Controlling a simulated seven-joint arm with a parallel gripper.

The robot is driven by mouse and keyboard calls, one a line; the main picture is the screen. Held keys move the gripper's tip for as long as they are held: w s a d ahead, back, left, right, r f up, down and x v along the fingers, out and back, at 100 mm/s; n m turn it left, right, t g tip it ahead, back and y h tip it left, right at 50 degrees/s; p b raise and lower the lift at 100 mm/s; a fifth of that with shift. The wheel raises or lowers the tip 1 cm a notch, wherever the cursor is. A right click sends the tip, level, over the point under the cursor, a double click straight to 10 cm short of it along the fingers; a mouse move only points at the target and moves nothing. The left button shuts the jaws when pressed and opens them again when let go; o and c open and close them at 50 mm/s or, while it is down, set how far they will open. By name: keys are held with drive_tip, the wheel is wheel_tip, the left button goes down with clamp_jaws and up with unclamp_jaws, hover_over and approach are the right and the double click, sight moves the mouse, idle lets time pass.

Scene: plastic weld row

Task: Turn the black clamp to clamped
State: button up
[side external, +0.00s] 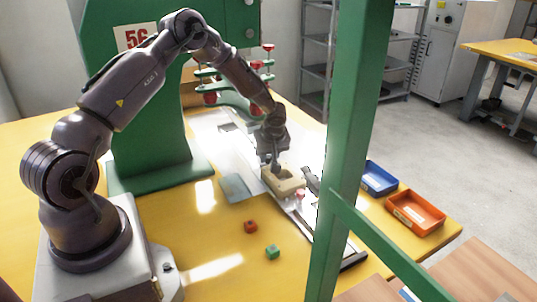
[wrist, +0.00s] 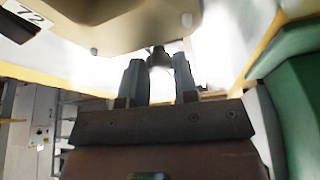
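The black clamp (side external: 311,181) appears small and dark beside the right side of a beige block (side external: 284,181) on the white fixture; the green post partly hides that area, and I cannot tell its handle position. My gripper (side external: 273,165) points down just above the beige block, left of the clamp. In the wrist view my gripper (wrist: 159,66) has its two fingers apart. A small dark grey knob (wrist: 158,56) shows between the fingertips, with no clear contact. The beige block (wrist: 100,25) fills the top of that view.
A green post (side external: 345,150) stands in front of the fixture's right side. Blue (side external: 380,178) and orange (side external: 415,212) bins lie to the right. A red cube (side external: 250,226) and a green cube (side external: 272,252) lie on the yellow table (side external: 205,240). A green machine (side external: 150,110) stands behind.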

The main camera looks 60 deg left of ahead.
drive_tip(key=shift+n, duration=0.3)
drive_tip(key=shift+w+n+g, duration=0.1)
drive_tip(key=shift+n+g, duration=0.45)
drive_tip(key=shift+n, duration=0.75)
drive_tip(key=shift+w+n+g, duration=0.1)
drive_tip(key=shift+n+g, duration=0.45)
drive_tip(key=shift+n, duration=0.75)
drive_tip(key=o, duration=0.9)
drive_tip(key=v, duration=1.3)
drive_tip(key=shift+a, duration=0.15)
